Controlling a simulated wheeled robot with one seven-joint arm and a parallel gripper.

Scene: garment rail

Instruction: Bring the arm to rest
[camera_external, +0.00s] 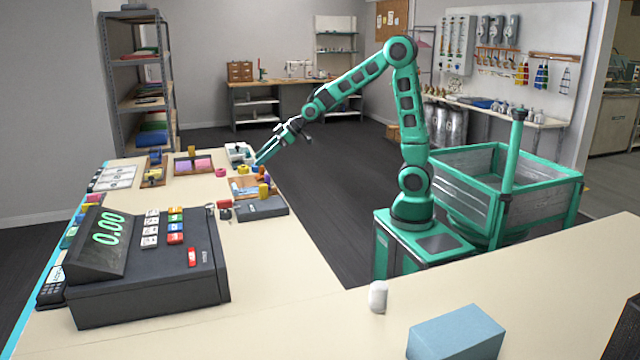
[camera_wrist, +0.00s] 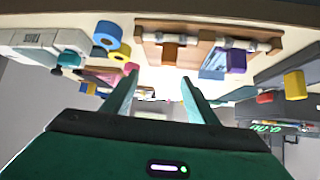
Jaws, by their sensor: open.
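My gripper (camera_external: 262,158) is at the end of my teal arm, above the far part of the counter, close to the small items there. In the wrist view its two teal fingers (camera_wrist: 160,88) are spread apart with nothing between them. My arm is raised and bent, reaching left from its base over the counter (camera_external: 258,272). In the external view I cannot tell whether the fingertips touch anything.
A wooden tray (camera_external: 238,188) with colored spools lies by the gripper; it also shows in the wrist view (camera_wrist: 205,32). A dark cash register (camera_external: 150,270) stands nearer. A white object (camera_external: 378,296) and blue box (camera_external: 456,332) are at the front right.

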